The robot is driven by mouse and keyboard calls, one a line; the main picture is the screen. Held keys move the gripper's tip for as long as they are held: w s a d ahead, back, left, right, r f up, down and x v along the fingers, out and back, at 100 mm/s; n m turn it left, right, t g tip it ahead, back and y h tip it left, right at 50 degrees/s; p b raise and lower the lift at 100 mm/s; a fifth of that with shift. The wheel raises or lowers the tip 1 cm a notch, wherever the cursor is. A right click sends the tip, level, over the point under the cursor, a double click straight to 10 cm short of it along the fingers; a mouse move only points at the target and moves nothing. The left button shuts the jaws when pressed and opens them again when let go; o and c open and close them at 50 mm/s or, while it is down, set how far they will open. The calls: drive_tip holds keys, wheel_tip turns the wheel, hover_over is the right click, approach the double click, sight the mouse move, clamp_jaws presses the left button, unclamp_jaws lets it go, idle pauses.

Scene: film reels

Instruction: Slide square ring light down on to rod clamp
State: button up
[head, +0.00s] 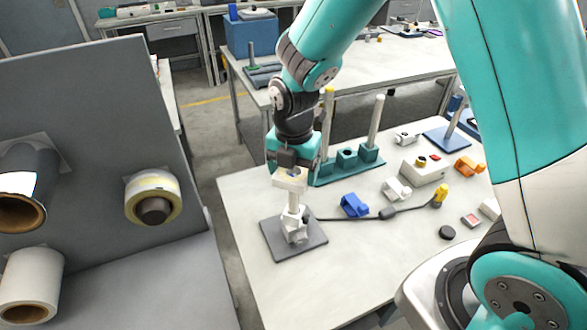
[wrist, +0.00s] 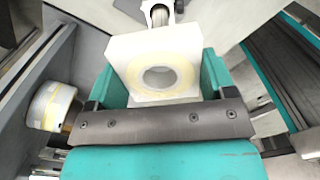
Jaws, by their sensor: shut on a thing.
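My gripper (head: 289,170) points down above the near left part of the table and is shut on the square ring light (head: 290,181). In the wrist view the ring light (wrist: 125,55) is a white square block with a pale yellow ring around a round hole, held between teal fingers. A white rod (head: 293,200) stands upright just below it. The white rod clamp (head: 294,228) is low on that rod, over a dark grey square base (head: 275,240). The ring light is above the clamp, apart from it. I cannot tell whether the rod's top is inside the hole.
A dark cable (head: 345,218) runs right from near the base to a yellow-tipped plug (head: 440,195). A blue clamp (head: 354,205) lies close right. A teal rack with upright rods (head: 345,165) stands behind. A grey panel with film reels (head: 153,198) is at left.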

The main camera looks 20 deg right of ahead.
drive_tip(key=shift+f, duration=0.1)
drive_tip(key=shift+f+b, duration=1.7)
drive_tip(key=shift+f, duration=0.7)
drive_tip(key=shift+f+b, duration=0.9)
drive_tip(key=shift+f, duration=0.45)
drive_tip(key=shift+f, duration=0.1)
drive_tip(key=shift+f, duration=0.15)
drive_tip(key=o, duration=1)
drive_tip(key=shift+s, duration=0.1)
wheel_tip(320, 180, up, 18)
drive_tip(key=b, duration=0.1)
hover_over(295, 197)
drive_tip(key=w, duration=0.1)
drive_tip(key=shift+w+d, duration=0.1)
